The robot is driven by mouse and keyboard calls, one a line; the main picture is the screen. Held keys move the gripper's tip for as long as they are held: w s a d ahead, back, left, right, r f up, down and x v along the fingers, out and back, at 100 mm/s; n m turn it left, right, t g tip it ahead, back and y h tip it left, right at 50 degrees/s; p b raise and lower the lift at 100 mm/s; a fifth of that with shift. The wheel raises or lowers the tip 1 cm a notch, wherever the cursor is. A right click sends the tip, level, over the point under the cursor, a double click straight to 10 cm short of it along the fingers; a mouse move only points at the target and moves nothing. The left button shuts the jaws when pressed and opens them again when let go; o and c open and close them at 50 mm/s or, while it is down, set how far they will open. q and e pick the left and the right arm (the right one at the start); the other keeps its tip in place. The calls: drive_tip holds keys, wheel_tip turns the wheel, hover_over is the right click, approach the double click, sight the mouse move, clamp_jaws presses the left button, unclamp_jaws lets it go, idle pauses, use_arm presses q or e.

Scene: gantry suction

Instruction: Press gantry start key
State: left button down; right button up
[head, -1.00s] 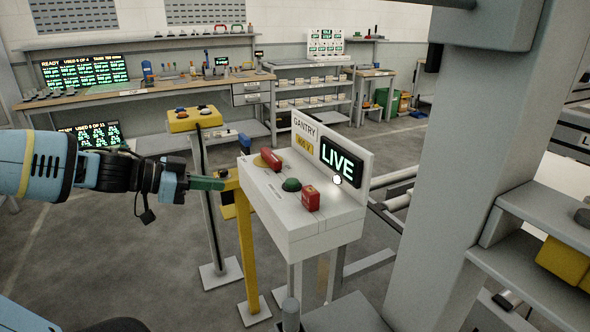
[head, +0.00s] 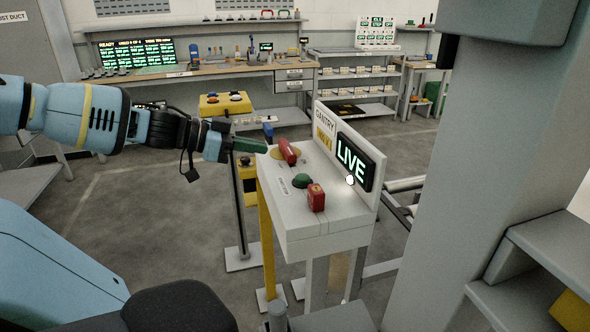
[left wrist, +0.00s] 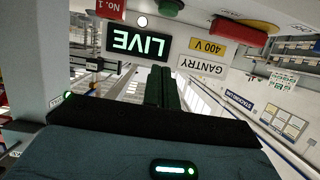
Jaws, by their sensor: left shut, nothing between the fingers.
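The gantry console (head: 330,222) is a white box on legs, with a back panel reading GANTRY and a lit LIVE sign (head: 354,162). Its top carries a green button (head: 301,181), a red handle (head: 288,151) on a yellow disc, and a red block (head: 316,197). In the left wrist view the LIVE sign (left wrist: 140,43) and green button (left wrist: 172,6) appear upside down. My left gripper (head: 262,146), with dark green fingers, is shut and empty at the console's left far corner, near the red handle. I cannot tell its exact height. My right gripper is out of view.
A yellow box with buttons (head: 225,104) stands on a post behind the left gripper. A thick grey column (head: 470,150) rises close on the right, with grey shelves (head: 540,250) beside it. A workbench (head: 200,82) lines the back. Open floor lies left of the console.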

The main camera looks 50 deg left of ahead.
use_arm(q)
drive_tip(key=b, duration=0.3)
hover_over(302, 179)
drive_tip(key=a, duration=0.1)
drive_tip(key=f, duration=0.3)
drive_tip(key=shift+s+a+f, duration=0.15)
drive_tip(key=shift+s+f, duration=0.15)
drive_tip(key=shift+f, duration=0.05)
drive_tip(key=f, duration=0.2)
drive_tip(key=shift+s+a+f, duration=0.15)
drive_tip(key=shift+s+f, duration=0.05)
drive_tip(key=shift+f, duration=0.55)
